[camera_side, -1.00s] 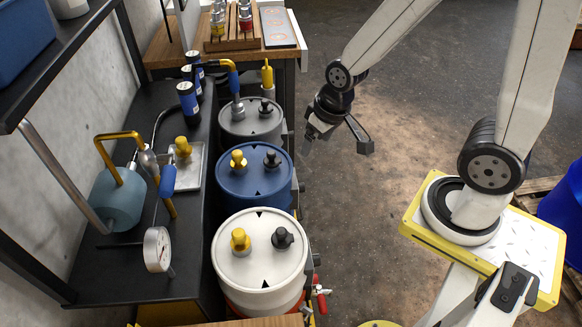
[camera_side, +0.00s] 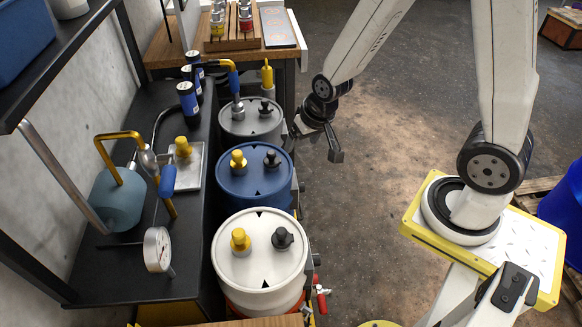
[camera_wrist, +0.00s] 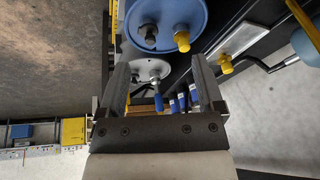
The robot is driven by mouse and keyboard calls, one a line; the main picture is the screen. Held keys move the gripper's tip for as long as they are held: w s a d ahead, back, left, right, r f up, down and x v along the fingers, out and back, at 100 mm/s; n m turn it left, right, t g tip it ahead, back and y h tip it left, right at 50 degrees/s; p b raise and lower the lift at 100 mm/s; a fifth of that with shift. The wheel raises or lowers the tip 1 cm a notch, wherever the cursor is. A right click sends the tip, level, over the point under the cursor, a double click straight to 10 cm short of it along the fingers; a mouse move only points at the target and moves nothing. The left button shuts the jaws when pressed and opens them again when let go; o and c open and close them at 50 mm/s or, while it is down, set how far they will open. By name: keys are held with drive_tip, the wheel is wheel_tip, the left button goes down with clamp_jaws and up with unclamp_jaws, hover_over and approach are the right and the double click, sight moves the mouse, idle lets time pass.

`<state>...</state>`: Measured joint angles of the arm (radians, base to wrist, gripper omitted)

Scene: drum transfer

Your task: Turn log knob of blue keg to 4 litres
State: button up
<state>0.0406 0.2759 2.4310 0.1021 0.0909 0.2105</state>
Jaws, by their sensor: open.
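The blue keg (camera_side: 253,187) stands in the middle of a row of three, with a yellow fitting (camera_side: 237,160) and a black fitting (camera_side: 271,158) on its lid. It also shows at the top of the wrist view (camera_wrist: 165,12). A small dark part (camera_side: 300,187) juts from its right side; I cannot tell whether this is the log knob. No scale or litre marks are readable. My gripper (camera_side: 311,147) is open and empty, just right of the blue and grey kegs, apart from the blue keg. Its two fingers (camera_wrist: 158,75) show in the wrist view.
The grey keg (camera_side: 251,122) stands behind and the white keg (camera_side: 260,265) in front. A dark bench (camera_side: 140,265) with a gauge (camera_side: 157,249) and a teal cylinder (camera_side: 117,203) runs along the left.

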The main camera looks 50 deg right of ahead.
drive_tip(key=w+d+f+m+t+h, duration=0.1)
drive_tip(key=w+d+f+m, duration=0.2)
drive_tip(key=w+f+m, duration=0.3)
drive_tip(key=m+t+h, duration=0.2)
drive_tip(key=m+h, duration=0.3)
drive_tip(key=m, duration=0.4)
hover_over(304, 191)
drive_tip(key=s+a, duration=0.1)
drive_tip(key=s, duration=0.2)
wheel_tip(304, 191, down, 20)
drive_tip(key=s+a+f+m+t+h, duration=0.1)
drive_tip(key=s+f+m+t, duration=0.2)
drive_tip(key=f+t, duration=0.6)
drive_tip(key=shift+s+a+f+m+t, duration=0.25)
drive_tip(key=shift+a+f+m+t, duration=0.05)
drive_tip(key=shift+f, duration=1)
drive_tip(key=shift+w, duration=0.1)
drive_tip(key=shift+x, duration=3.8)
